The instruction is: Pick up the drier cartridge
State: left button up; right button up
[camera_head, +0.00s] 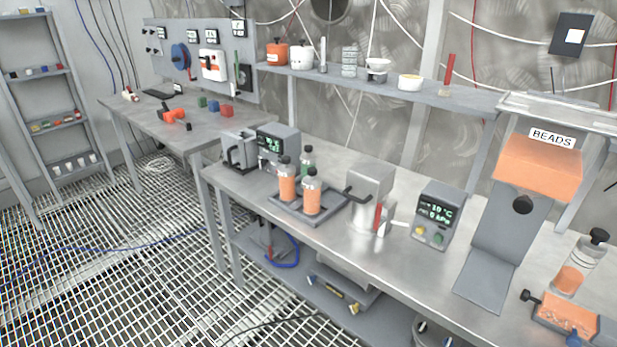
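Clear cartridges with dark caps stand upright in a grey tray (282,207) on the steel bench. Two are filled with orange beads, the left one (287,186) and the front one (311,197). A third, greenish one (306,160) stands behind them, partly hidden. Another capped cartridge (579,268), clear above and orange below, stands tilted at the right end of the bench. The pictures do not show which of these is the drier cartridge the task means. Neither of my grippers is in view.
A grey device with a red-marked handle (370,187) and a display unit (437,213) stand right of the tray. An orange hopper labelled BEADS (538,168) has a chute below. An orange-filled box (566,314) is at front right. Grating floor (120,270) is open at left.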

aim_at(287, 172)
jog(key=z, duration=0.2)
jog(key=i+j+z, duration=0.25)
jog(key=z, duration=0.25)
jog(key=i+j+z, duration=0.3)
jog(key=z, duration=0.2)
